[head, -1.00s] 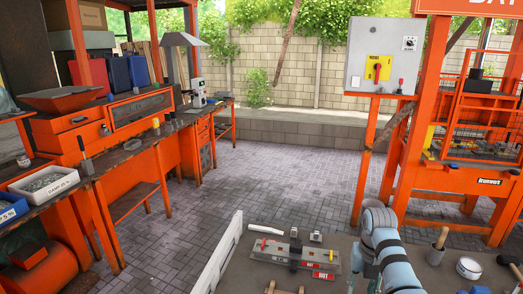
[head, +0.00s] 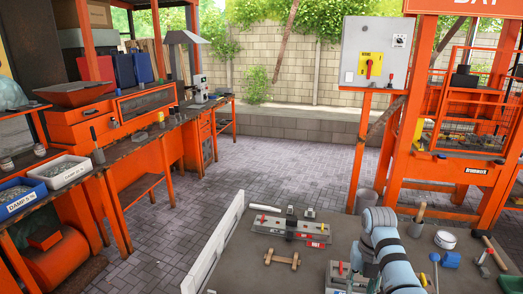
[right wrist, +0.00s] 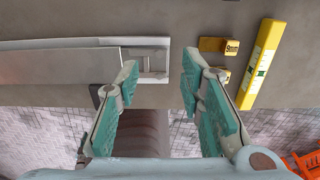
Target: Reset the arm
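My right arm (head: 383,248) reaches over the grey work table (head: 228,262) in the head view; its gripper tips are hard to make out there. In the right wrist view my right gripper (right wrist: 160,72) is open, its teal fingers spread with nothing held between them. Beyond the fingertips lie a pale metal piece with a slotted end (right wrist: 153,62), a yellow block marked 9mm (right wrist: 218,45) and a yellow spirit level (right wrist: 262,64). My left arm and gripper are not in view.
A grey fixture with red labels (head: 290,230) and a wooden dumbbell-shaped piece (head: 282,259) lie on the table. A white board (head: 214,245) edges its left side. A mallet (head: 419,217) and white tub (head: 445,239) stand right of my arm. Paved floor (head: 275,170) is clear.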

